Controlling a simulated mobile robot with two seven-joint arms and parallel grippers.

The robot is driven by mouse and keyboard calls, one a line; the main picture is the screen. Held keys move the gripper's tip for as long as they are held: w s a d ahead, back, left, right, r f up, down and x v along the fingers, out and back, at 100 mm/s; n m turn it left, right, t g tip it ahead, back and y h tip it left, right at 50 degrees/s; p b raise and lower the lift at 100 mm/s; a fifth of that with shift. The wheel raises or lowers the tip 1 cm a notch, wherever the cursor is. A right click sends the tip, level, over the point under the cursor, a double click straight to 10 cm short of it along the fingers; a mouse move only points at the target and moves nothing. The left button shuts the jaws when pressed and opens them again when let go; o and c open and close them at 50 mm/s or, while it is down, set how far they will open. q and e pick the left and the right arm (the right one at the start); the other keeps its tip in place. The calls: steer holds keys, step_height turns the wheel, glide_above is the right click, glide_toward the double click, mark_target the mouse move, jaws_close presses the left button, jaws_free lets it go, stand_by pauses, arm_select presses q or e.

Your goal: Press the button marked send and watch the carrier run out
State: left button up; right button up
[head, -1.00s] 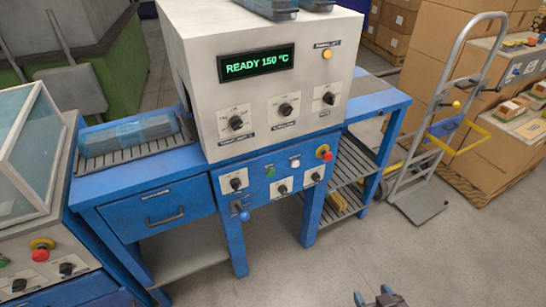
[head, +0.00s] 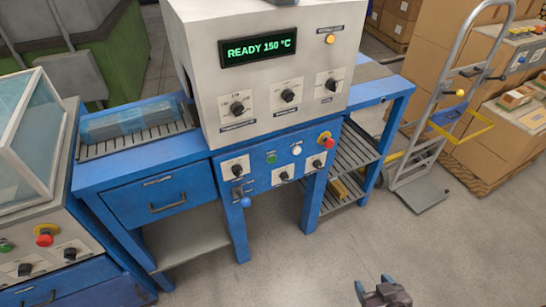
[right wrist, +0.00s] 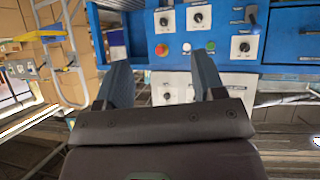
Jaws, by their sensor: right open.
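A blue and grey machine carries a front panel (head: 255,172) with a green button (head: 271,159), a white button (head: 297,150) and a red knob on yellow (head: 326,141). The marks by these buttons are too small to read, so I cannot tell which says send. No carrier can be made out for certain. My right gripper (head: 376,287) is open and empty, low in front of the machine and apart from it. In the right wrist view its two fingers (right wrist: 162,70) point toward the panel, which appears upside down. My left gripper is not in view.
The display (head: 259,46) reads READY 150 °C. A blue-wrapped bundle (head: 125,122) lies on the slatted tray (head: 93,151) at left. A hand truck (head: 418,193) and cartons (head: 458,147) stand at right. The floor (head: 300,265) in front is clear.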

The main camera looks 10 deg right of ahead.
steer(key=shift+w+r, duration=0.25)
steer(key=shift+w, duration=0.1)
steer(key=shift+s+f, duration=0.3)
steer(key=shift+s, duration=0.25)
jaws_close()
steer(key=shift+w+r, duration=0.25)
steer(key=shift+w, duration=0.25)
steer(key=shift+s, duration=0.15)
steer(key=shift+s+f, duration=0.2)
steer(key=shift+s, duration=0.1)
